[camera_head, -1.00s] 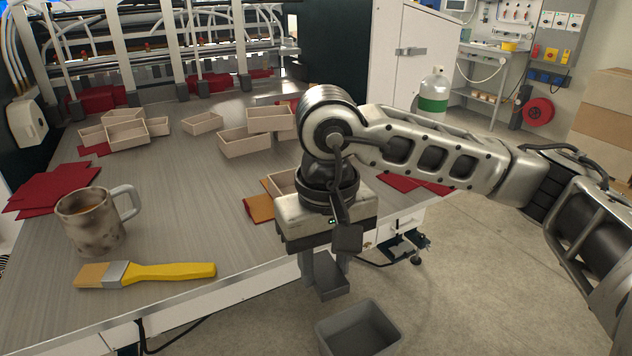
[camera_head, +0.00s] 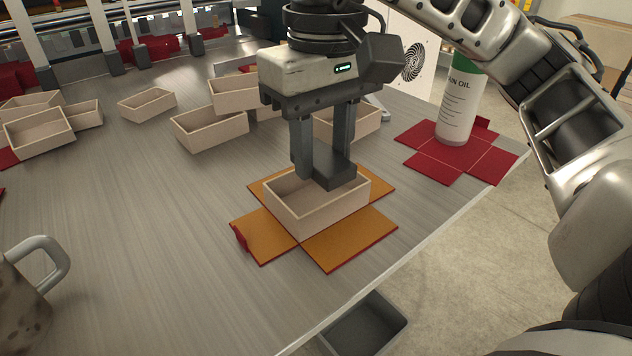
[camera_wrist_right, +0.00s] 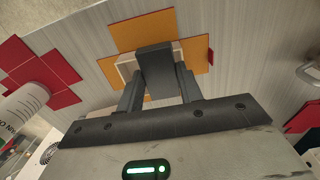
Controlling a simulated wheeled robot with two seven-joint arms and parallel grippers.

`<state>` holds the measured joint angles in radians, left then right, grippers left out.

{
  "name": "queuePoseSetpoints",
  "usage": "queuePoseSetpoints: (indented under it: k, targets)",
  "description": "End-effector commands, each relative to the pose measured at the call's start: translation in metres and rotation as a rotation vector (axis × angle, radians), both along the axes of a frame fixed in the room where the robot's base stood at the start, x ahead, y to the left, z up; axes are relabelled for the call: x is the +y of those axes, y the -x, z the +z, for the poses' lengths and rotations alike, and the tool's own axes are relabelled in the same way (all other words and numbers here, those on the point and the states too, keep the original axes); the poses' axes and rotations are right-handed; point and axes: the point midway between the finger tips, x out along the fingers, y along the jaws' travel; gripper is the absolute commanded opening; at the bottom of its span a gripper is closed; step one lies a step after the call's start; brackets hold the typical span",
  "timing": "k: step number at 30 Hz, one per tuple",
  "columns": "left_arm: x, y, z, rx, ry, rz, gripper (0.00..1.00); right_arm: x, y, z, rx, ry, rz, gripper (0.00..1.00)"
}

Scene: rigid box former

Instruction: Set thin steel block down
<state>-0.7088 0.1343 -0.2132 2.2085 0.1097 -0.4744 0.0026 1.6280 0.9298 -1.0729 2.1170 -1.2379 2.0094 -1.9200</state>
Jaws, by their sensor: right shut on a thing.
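The thin steel block (camera_head: 337,172) is a dark grey bar. My right gripper (camera_head: 321,158) is shut on it, fingers pointing down, and holds it over the open top of a pale box (camera_head: 318,212). The box sits on an orange cross-shaped sheet (camera_head: 350,240). The block's lower part is near the box's back rim; I cannot tell whether it touches the box. In the right wrist view the block (camera_wrist_right: 155,68) lies between the fingers and covers most of the box, with the orange sheet (camera_wrist_right: 143,31) around it. My left gripper is not in view.
A white oil bottle with a green band (camera_head: 459,105) stands on a red cross-shaped sheet (camera_head: 432,160) to the right. Several pale boxes (camera_head: 215,128) stand behind. A mug (camera_head: 25,290) is at left. A grey bin (camera_head: 365,325) is below the table's front edge.

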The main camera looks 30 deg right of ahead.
Motion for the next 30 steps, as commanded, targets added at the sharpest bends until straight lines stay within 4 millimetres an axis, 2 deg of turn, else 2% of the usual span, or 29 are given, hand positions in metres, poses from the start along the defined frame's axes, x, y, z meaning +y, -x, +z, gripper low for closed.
queuePoseSetpoints:
  k: [1, 7, 13, 19, 30]
  targets:
    - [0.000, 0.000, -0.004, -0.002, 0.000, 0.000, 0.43, -0.004, -0.007, -0.015, 0.007, -0.002, -0.004, 0.06]
    - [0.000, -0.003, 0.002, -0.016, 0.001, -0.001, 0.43, -0.015, -0.028, -0.041, 0.002, -0.001, -0.001, 0.06]
    - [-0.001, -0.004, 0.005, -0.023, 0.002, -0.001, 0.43, -0.020, -0.038, -0.054, 0.001, -0.002, -0.001, 0.06]
    - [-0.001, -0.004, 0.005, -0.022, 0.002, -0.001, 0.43, -0.022, -0.040, -0.081, 0.002, 0.000, 0.000, 0.06]
    - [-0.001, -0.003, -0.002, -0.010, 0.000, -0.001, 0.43, -0.021, -0.041, -0.089, -0.001, -0.001, 0.000, 0.06]
